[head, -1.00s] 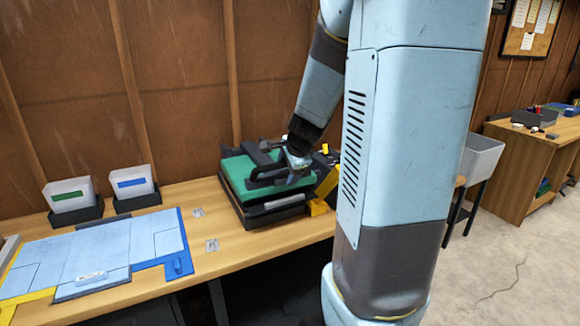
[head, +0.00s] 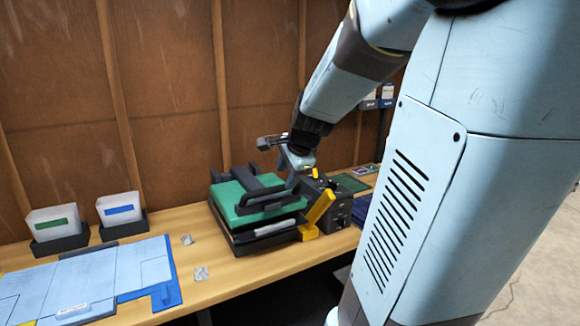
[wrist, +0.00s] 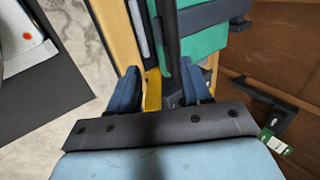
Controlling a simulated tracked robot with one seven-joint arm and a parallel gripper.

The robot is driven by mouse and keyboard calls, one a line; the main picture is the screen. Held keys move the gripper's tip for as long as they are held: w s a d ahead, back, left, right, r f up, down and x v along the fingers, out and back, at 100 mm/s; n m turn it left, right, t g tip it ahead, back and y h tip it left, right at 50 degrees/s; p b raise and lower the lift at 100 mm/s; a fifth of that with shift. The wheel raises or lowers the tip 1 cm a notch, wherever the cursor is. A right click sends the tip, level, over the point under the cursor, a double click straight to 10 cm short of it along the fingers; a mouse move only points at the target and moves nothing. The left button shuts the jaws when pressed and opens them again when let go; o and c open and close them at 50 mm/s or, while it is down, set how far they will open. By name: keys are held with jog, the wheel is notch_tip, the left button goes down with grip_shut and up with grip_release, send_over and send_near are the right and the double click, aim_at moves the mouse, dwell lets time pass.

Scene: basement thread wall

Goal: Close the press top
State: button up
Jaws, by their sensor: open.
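The press (head: 236,238) stands on the wooden bench. Its green top (head: 230,203) carries a black bar handle (head: 262,192) and lies low over the dark base, slightly tilted. A yellow lever (head: 319,210) sticks up at its right side. My gripper (head: 292,182) is open, pointing down by the right end of the top. In the wrist view my gripper (wrist: 160,80) has its fingers apart, with a yellow part (wrist: 153,92) showing between them. The green top (wrist: 207,38) lies just beyond the right finger. I cannot tell whether the fingers touch anything.
A blue board (head: 95,275) and two bins, with green (head: 50,225) and blue (head: 120,210) labels, are left of the press. A dark box (head: 338,205) stands close on the right. The brown wall (head: 165,100) is behind.

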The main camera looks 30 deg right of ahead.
jog(key=v, duration=0.3)
jog(key=shift+a, duration=0.1)
dwell(0.5)
jog(key=s+a+n+g, duration=0.1)
jog(key=s+a+n, duration=1.2)
jog(key=n, duration=0.5)
jog(key=s, duration=0.2)
jog(key=shift+s+a+r, duration=0.2)
jog(key=shift+s+r, duration=0.1)
jog(key=shift+r, duration=0.1)
jog(key=shift+c, duration=0.2)
